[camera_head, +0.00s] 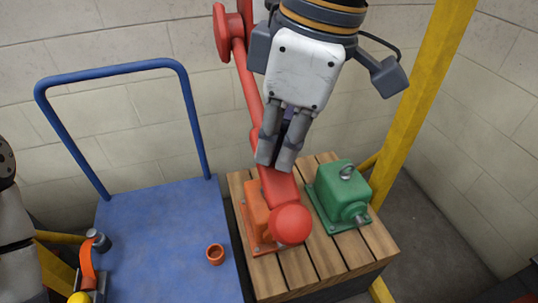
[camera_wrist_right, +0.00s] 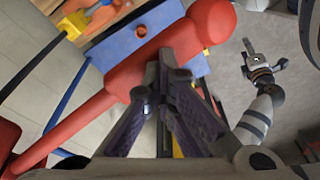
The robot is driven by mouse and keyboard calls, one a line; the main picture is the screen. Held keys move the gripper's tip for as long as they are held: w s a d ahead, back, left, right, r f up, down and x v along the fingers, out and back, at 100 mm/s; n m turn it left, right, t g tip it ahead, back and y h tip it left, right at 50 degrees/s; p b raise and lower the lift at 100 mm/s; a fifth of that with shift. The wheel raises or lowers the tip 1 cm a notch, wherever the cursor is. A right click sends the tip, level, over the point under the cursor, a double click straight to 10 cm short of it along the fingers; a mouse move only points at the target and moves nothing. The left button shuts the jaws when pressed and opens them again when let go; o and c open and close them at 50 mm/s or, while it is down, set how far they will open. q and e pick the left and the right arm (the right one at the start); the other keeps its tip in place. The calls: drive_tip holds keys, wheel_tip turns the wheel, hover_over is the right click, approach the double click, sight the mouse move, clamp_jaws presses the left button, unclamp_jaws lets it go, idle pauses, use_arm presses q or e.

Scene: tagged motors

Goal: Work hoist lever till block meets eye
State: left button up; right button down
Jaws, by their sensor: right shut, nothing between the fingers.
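The red lever (camera_head: 254,95) slants down from a red pivot at the top to a red ball end (camera_head: 292,224) over the pallet. It also crosses the right wrist view (camera_wrist_right: 120,82). My right gripper (camera_head: 274,163) is shut and empty, with its fingertips close against the lever; I cannot tell if they touch. A green motor (camera_head: 338,193) stands right of the ball with a metal eye (camera_head: 347,172) on top. An orange motor (camera_head: 257,222) is partly hidden under the lever. I cannot make out the hoist block. My left gripper (camera_wrist_right: 255,62) appears small in the wrist view, its opening unclear.
The motors stand on a slatted wooden pallet (camera_head: 327,256). A yellow post (camera_head: 418,90) rises on the right before the block wall.

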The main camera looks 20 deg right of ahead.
drive_tip(key=w+a+v, duration=0.1)
drive_tip(key=v, duration=0.7)
drive_tip(key=a+v, duration=0.2)
drive_tip(key=v, duration=0.7)
drive_tip(key=shift+w+r, duration=0.3)
drive_tip(key=shift+r, duration=0.25)
drive_tip(key=shift+f, duration=0.15)
drive_tip(key=shift+x, duration=0.95)
drive_tip(key=shift+s+d, duration=0.1)
drive_tip(key=shift+s+f, duration=0.15)
drive_tip(key=shift+f, duration=0.8)
drive_tip(key=shift+s+f, duration=0.2)
drive_tip(key=shift+f, duration=0.75)
drive_tip(key=shift+s+f, duration=0.15)
drive_tip(key=shift+f, duration=0.75)
